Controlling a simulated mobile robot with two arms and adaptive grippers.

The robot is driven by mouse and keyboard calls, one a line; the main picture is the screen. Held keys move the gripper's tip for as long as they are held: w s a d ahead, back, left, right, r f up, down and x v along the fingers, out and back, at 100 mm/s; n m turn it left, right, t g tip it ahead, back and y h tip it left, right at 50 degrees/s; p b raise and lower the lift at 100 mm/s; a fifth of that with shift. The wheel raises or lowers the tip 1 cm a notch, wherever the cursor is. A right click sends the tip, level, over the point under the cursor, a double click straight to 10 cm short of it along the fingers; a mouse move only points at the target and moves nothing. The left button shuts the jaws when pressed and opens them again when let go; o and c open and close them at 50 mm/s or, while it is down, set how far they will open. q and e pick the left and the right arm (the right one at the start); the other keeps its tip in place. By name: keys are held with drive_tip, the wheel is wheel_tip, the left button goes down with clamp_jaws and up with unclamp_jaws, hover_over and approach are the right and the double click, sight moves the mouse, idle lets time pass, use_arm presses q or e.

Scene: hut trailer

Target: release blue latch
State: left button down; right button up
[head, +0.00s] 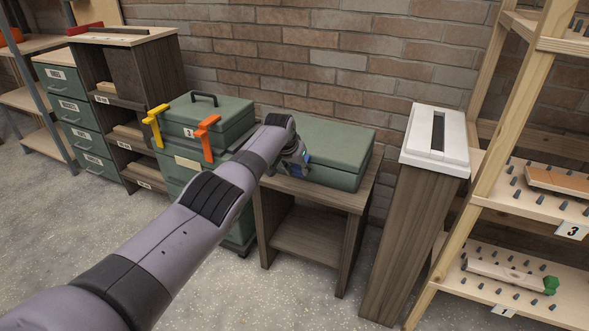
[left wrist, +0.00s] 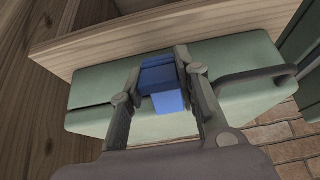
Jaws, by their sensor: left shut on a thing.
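A green case (head: 337,148) lies on a low wooden stand in the head view. Its blue latch (head: 307,157) shows as a small blue patch beside my left gripper (head: 294,160), at the case's front. In the left wrist view the latch (left wrist: 168,102) sits between the two fingers of my left gripper (left wrist: 160,68), which is shut on it. The case (left wrist: 105,92) and its dark handle (left wrist: 255,74) show behind the fingers. My forearm hides part of the case's left side in the head view. My right gripper is not in view.
A second green case (head: 208,122) with a yellow latch (head: 155,125) and an orange latch (head: 206,137) stands to the left. A white-topped post (head: 435,138) and wooden shelves (head: 525,205) with pegs stand to the right. A brick wall (head: 330,60) is behind.

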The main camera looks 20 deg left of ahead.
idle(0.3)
use_arm(q)
drive_tip(key=c, duration=1.2)
unclamp_jaws()
drive_tip(key=shift+r, duration=0.1)
drive_tip(key=v, duration=1.1)
drive_tip(key=shift+s+r, duration=0.2)
drive_tip(key=shift+r, duration=0.1)
